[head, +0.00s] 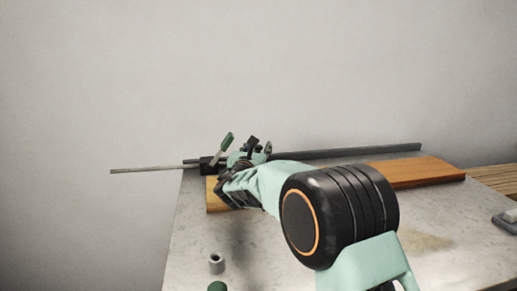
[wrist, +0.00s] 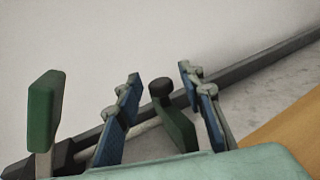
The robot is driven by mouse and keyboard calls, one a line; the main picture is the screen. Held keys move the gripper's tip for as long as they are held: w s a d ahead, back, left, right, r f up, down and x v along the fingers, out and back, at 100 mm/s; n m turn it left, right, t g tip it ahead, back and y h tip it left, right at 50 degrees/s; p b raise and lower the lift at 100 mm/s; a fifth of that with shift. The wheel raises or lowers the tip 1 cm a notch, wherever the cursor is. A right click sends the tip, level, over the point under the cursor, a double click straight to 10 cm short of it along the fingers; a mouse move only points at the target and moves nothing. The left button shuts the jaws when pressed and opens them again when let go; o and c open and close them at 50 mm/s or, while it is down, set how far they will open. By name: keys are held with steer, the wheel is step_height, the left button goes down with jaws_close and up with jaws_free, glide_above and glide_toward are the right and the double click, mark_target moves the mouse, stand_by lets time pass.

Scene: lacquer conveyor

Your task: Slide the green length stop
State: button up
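My gripper (wrist: 163,112) is open, its two blue-padded fingers well apart. Between them in the wrist view is a green piece (wrist: 178,128) with a black knob (wrist: 161,88) on top, apparently the length stop, on a thin pale rod. I see a gap on its left side and a narrower one on its right, so the fingers appear not to grip it. Its lower part is hidden by my gripper body. In the head view the black knob (head: 252,142) shows above my gripper (head: 250,154). A separate green upright handle (wrist: 45,112) stands left of the fingers, also in the head view (head: 226,142).
A long dark rail (head: 345,152) runs along the table's back edge, with a dark block (head: 208,165) at its left and a thin rod (head: 145,170) reaching past the table. A wooden board (head: 415,172) lies in front. A small grey cylinder (head: 216,263) stands nearer.

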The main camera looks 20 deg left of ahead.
steer(key=shift+w, duration=0.1)
steer(key=shift+c, duration=0.7)
jaws_close()
steer(key=shift+s+a+p, duration=0.15)
steer(key=shift+s+a, duration=0.25)
steer(key=shift+a, duration=0.3)
steer(key=shift+s+a+p, duration=0.2)
steer(key=shift+s+a, duration=0.25)
steer(key=shift+a, duration=0.25)
steer(key=shift+s+a+p, duration=0.15)
steer(key=shift+s+a, duration=0.25)
steer(key=shift+a, duration=0.3)
steer(key=shift+o, duration=0.7)
jaws_free()
steer(key=s, duration=0.4)
steer(key=s+d, duration=0.1)
steer(key=s, duration=0.3)
steer(key=s+d, duration=0.1)
steer(key=s, duration=0.3)
